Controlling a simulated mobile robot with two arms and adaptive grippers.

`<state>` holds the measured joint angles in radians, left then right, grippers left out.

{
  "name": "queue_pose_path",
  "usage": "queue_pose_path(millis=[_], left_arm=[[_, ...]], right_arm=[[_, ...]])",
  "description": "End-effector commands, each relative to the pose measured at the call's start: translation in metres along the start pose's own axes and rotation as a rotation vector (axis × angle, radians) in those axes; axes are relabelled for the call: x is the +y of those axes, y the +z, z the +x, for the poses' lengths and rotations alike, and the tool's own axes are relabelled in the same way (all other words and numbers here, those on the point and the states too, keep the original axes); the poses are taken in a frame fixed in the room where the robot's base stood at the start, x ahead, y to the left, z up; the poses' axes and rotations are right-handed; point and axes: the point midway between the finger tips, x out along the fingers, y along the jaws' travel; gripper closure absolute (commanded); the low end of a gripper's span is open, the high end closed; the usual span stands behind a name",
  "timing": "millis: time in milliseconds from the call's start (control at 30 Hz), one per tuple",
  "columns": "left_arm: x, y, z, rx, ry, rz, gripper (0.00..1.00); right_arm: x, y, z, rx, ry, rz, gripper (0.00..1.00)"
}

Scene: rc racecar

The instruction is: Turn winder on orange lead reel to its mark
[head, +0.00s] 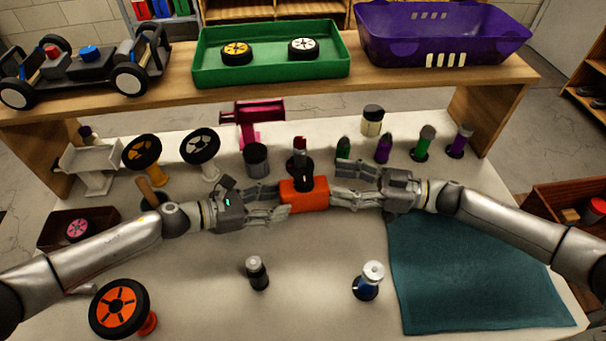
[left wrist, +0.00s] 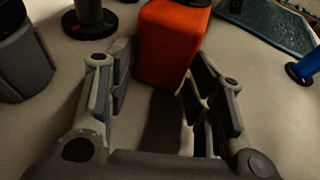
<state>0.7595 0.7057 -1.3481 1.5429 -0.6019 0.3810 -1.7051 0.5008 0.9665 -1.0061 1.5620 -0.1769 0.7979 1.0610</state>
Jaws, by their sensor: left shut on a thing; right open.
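The orange lead reel (head: 304,197) is a box-like orange body on the white table, between my two grippers. It also shows in the left wrist view (left wrist: 166,45), at the far end of my left fingers. A dark upright part, apparently the winder (head: 305,175), stands on its top; its mark cannot be made out. My left gripper (head: 282,201) is shut on the reel from the left, and its fingers show on either side in the left wrist view (left wrist: 165,85). My right gripper (head: 337,187) is open, close to the reel's right side.
Behind the reel stand a dark cylinder (head: 256,160), a red-topped bottle (head: 300,147) and several coloured bottles. A teal mat (head: 470,275) lies right. An orange wheel (head: 119,308) is front left.

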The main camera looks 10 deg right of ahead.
Motion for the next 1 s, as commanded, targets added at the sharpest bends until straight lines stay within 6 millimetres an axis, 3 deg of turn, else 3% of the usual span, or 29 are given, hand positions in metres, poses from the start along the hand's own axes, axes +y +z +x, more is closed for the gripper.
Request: queue_pose_path(millis=[200,433,867,1000], left_arm=[[0.000,0.000,0.000,0.000,-0.001,0.000,0.73],[0.000,0.000,0.000,0.001,0.000,0.000,0.73],[0.000,-0.001,0.000,0.001,0.000,-0.001,0.73],[0.000,-0.001,0.000,0.001,0.000,0.000,0.73]], right_arm=[[0.000,-0.001,0.047,0.004,-0.002,-0.002,0.42],[0.001,-0.001,0.081,0.002,0.001,-0.001,0.42],[0.000,0.000,0.091,0.000,0.001,-0.001,0.42],[0.000,0.000,0.091,0.000,0.001,-0.001,0.59]])
